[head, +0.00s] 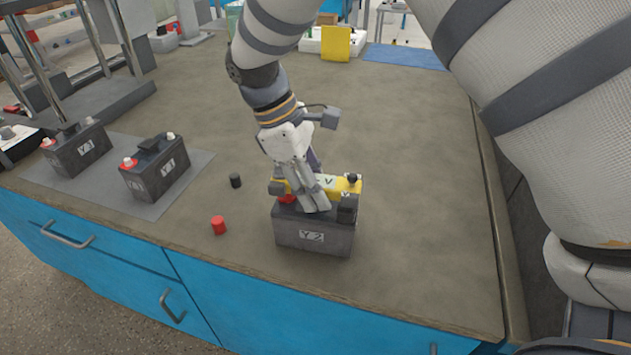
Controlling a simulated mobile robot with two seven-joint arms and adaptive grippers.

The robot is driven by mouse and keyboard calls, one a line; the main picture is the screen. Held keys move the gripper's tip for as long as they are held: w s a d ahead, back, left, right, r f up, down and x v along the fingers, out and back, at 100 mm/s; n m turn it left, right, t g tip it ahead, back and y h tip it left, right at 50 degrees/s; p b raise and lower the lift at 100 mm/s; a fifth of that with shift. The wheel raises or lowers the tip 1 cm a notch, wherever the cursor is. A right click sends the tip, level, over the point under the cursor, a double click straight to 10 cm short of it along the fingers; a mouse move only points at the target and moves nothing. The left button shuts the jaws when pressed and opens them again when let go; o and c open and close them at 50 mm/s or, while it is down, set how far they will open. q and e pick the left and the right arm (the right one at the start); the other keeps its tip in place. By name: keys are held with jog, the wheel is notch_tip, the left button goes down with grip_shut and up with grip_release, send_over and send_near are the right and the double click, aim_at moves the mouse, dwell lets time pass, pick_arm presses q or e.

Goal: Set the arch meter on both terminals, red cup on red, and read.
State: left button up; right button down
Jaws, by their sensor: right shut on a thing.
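The yellow arch meter (346,186) is at battery Y2 (312,239), a dark grey block near the front edge of the bench. My right gripper (316,203) points down and is shut on the meter. A red part (287,199) shows under the meter's left end, and a dark block (347,208) under its right end. The gripper fingers cover the meter's middle. I cannot tell whether both cups sit fully on the terminals, and no reading can be made out. My left gripper is out of view.
A red cap (218,225) and a black cap (235,181) lie left of Y2. Batteries Y1 (155,175) and Y4 (77,153) stand on a grey mat (197,161) at the left. The bench right of Y2 is clear. A yellow block (336,44) stands far back.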

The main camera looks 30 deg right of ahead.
jog(key=shift+f, duration=0.1)
jog(key=c, duration=1.1)
grip_release()
jog(key=v, duration=1.2)
jog(key=shift+d, duration=0.1)
jog(key=shift+s, duration=0.1)
